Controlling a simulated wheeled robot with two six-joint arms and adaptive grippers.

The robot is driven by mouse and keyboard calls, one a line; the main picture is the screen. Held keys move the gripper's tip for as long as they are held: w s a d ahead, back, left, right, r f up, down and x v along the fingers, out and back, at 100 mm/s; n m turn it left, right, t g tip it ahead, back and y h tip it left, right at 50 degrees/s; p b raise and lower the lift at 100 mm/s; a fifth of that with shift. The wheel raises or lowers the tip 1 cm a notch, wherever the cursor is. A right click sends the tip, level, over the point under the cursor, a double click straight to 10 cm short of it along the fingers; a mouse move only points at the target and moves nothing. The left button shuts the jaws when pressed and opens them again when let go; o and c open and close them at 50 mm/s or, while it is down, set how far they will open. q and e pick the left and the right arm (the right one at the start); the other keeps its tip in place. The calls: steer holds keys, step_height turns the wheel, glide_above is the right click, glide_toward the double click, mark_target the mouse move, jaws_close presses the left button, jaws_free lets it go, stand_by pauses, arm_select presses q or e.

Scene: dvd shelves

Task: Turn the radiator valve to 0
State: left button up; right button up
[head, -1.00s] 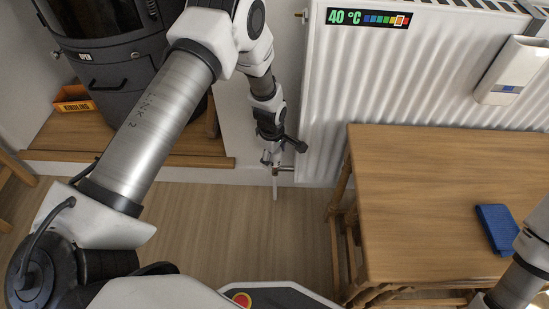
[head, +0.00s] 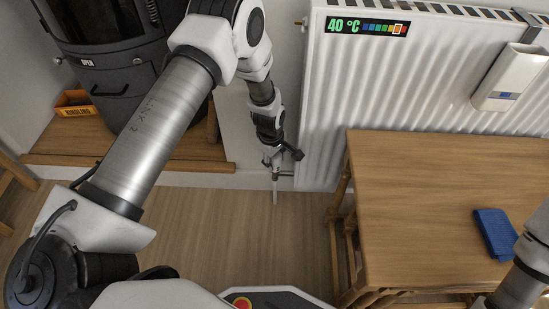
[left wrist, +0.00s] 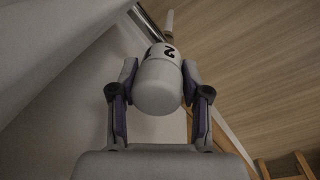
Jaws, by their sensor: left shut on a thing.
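The white radiator (head: 315,110) stands against the wall, with a strip reading 40 °C. The radiator valve's white rounded head (left wrist: 158,88) sits between the fingers of my left gripper (left wrist: 158,80) in the left wrist view. A dark 2 shows on its upper side; other marks are partly cut off. My left gripper also shows in the head view (head: 272,160), low at the radiator's left end, shut on the valve head. The valve head is mostly hidden there. Only part of my right arm shows at the right edge; its gripper is out of view.
A wooden table (head: 440,190) stands in front of the radiator, with a blue item (head: 494,233) on it. A dark stove (head: 110,60) and an orange kindling box (head: 76,104) are at the left. Open wooden floor (head: 230,235) lies below my gripper.

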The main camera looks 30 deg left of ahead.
arm_select(q)
steer(key=m, duration=0.2)
steer(key=shift+m, duration=0.3)
steer(key=m, duration=0.5)
steer(key=shift+w+h, duration=0.1)
steer(key=shift+h, duration=0.3)
steer(key=m, duration=0.4)
steer(key=shift+g+p, duration=0.35)
steer(key=shift+g, duration=0.05)
steer(key=m, duration=0.3)
steer(key=shift+m, duration=0.3)
steer(key=m, duration=0.3)
steer(key=shift+m+g+p, duration=0.4)
steer(key=m, duration=0.3)
steer(key=shift+d+m+p, duration=0.1)
steer(key=shift+m+p, duration=0.2)
steer(key=shift+p, duration=0.05)
steer(key=m+p, duration=0.1)
steer(key=m, duration=0.3)
steer(key=shift+g, duration=0.3)
steer(key=shift+m+y, duration=0.3)
steer(key=shift+m, duration=1.2)
